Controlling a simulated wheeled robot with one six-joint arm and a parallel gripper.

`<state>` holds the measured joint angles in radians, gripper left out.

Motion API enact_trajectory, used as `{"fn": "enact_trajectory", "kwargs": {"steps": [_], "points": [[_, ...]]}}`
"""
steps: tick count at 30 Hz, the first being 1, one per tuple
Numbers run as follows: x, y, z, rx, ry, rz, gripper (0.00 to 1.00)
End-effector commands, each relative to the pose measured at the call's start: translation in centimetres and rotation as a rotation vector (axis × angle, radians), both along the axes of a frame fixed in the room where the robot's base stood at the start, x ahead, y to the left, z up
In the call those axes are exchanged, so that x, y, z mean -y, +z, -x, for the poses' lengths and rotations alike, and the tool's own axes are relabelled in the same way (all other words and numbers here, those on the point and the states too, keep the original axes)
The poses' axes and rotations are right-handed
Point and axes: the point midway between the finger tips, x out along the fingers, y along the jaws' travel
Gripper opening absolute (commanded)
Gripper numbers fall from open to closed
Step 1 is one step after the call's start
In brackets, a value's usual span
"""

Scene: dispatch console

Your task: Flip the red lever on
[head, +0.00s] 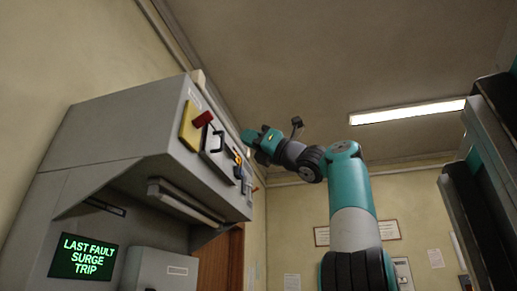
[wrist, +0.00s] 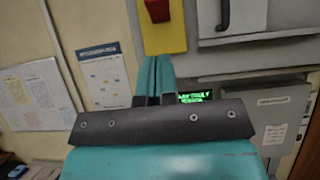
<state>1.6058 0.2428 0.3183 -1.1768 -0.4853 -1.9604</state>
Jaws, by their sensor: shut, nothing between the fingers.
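The red lever (head: 203,118) sticks out from a yellow plate (head: 189,127) on the grey console's upper panel in the head view. In the wrist view the red lever (wrist: 157,11) is cut by the top edge, above the bare part of the yellow plate (wrist: 163,38). My gripper (head: 246,136) is in front of the panel, right of the lever in the head view. In the wrist view my gripper (wrist: 155,62) is shut and empty, its teal fingertips overlapping the plate's lower edge in the picture, below the lever. Contact with the panel cannot be told.
A dark handle (head: 213,138) on a pale cover is right of the yellow plate, with more controls beyond it. A green screen (head: 83,257) reads "LAST FAULT SURGE TRIP". Posters (wrist: 104,75) hang on the wall.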

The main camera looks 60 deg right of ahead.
Motion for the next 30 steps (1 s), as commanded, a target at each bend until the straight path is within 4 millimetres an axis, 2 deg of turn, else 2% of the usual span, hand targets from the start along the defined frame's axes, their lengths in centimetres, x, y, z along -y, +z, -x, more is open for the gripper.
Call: {"fn": "enact_trajectory", "kwargs": {"steps": [3,8,30], "points": [[0.4,-0.5,1.4,0.000,-0.004,0.001,0.00],[0.4,-0.6,2.1,-0.001,0.000,0.000,0.00],[0.4,-0.6,2.1,0.000,0.003,-0.001,0.00]]}}
